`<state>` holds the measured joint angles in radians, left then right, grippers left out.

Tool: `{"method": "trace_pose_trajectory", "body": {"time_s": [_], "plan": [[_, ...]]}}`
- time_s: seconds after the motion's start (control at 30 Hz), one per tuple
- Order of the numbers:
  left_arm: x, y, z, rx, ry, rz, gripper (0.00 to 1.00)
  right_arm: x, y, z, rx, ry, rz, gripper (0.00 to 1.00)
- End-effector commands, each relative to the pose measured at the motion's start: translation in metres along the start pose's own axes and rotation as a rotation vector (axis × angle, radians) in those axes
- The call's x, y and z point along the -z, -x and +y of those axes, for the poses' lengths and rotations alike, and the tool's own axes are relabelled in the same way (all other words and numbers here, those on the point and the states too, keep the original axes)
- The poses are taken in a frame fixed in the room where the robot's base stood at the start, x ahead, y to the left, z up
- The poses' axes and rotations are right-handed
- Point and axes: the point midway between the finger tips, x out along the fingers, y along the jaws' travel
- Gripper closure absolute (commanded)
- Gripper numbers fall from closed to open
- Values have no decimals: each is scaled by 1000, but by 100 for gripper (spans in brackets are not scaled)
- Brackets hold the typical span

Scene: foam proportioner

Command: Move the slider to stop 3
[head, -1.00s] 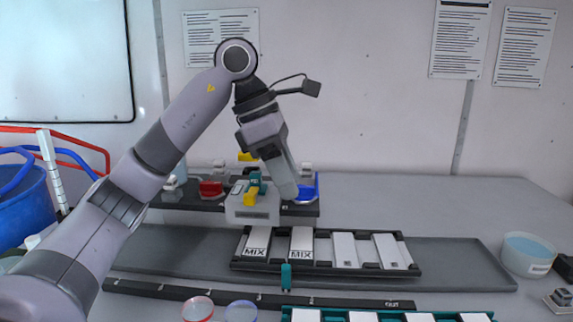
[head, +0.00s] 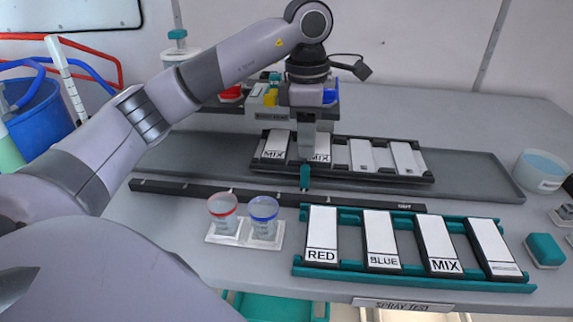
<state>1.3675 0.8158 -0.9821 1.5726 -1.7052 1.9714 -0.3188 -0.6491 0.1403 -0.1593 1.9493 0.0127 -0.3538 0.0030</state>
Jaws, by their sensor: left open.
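The slider has a teal upright handle (head: 305,176) on a long black rail (head: 215,193) that runs across the table. The gripper is open and holds nothing that I can see. My right gripper is not in view.
Behind the rail lies a grey tray (head: 460,180) with a black rack of white panels. In front are red-rimmed (head: 223,210) and blue-rimmed (head: 264,215) cups and a teal rack (head: 415,277) of labelled panels. A white tub (head: 540,171) stands right.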

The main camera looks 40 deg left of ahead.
Motion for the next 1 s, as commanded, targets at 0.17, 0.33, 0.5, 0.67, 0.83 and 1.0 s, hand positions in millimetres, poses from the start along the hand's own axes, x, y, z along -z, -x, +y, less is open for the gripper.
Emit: {"method": "trace_pose_trajectory", "body": {"time_s": [0.17, 0.33, 0.5, 0.67, 0.83, 1.0], "plan": [[-4, -20, 0, -3, -14, 43, 55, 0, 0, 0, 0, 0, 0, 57], [-2, -45, 0, -2, -13, 43, 55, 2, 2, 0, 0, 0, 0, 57], [-1, -70, 0, -2, -13, 42, 55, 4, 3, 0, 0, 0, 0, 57], [-1, -82, 0, -4, -13, 40, 55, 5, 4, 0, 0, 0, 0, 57], [-1, -84, 0, -5, -13, 39, 55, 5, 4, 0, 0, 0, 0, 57], [-1, -84, 0, -5, -13, 39, 72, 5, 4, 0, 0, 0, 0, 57]]}}
